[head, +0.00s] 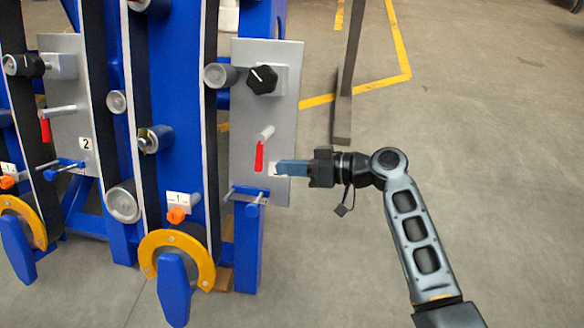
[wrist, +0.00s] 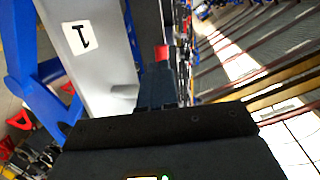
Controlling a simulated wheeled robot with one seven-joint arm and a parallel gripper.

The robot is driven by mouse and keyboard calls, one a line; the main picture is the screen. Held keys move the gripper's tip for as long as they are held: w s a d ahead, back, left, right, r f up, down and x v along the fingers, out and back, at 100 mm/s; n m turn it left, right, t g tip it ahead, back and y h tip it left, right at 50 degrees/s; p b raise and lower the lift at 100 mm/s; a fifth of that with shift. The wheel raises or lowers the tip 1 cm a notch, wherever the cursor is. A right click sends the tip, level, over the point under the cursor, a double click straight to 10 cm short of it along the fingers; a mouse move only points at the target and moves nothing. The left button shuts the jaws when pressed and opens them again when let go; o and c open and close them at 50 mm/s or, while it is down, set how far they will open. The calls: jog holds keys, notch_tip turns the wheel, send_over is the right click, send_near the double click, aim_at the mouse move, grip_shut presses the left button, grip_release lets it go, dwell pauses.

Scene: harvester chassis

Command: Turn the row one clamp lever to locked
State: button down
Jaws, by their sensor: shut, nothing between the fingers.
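The row one panel (head: 285,120) is a grey plate on the right blue post. A lever with a red handle (head: 260,155) hangs down from a light grey pivot on it. In the wrist view the red handle (wrist: 162,52) shows just past my fingertips. My gripper (head: 280,168) is shut and empty, reaching in from the right, just right of and slightly below the red handle. I cannot tell whether they touch. In the wrist view my gripper (wrist: 157,85) lies beside the panel's number 1 label (wrist: 80,38), which it partly hides in the head view.
A black knob (head: 263,79) sits above the lever and a blue T-handle (head: 248,195) below it. The row two panel (head: 70,110) at the left has its own red-handled lever (head: 45,130). A dark post (head: 346,90) stands behind. Floor at right is clear.

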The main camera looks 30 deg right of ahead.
jog(key=f+p+v, duration=0.1)
jog(key=v, duration=0.9)
jog(key=shift+s+d, duration=0.15)
jog(key=shift+s, duration=0.45)
jog(key=s+a+f+m+h, duration=0.25)
jog(key=s+f+h, duration=0.2)
jog(key=s, duration=0.45)
jog(key=s+a+f+m+h, duration=0.1)
jog(key=s+f+m+h, duration=0.25)
jog(key=s+f, duration=0.35)
jog(key=s+r+t+h, duration=0.1)
jog(key=s+r+h, duration=0.3)
jog(key=s, duration=0.5)
jog(key=s+a+r+n+t, duration=0.15)
jog(key=s+r, duration=0.25)
jog(key=r, duration=0.4)
jog(key=s+r+t, duration=0.2)
jog(key=s+r, duration=0.3)
jog(key=r, duration=0.4)
notch_tip(320, 180, up, 21)
jog(key=p, duration=2.1)
jog(key=shift+y, duration=0.3)
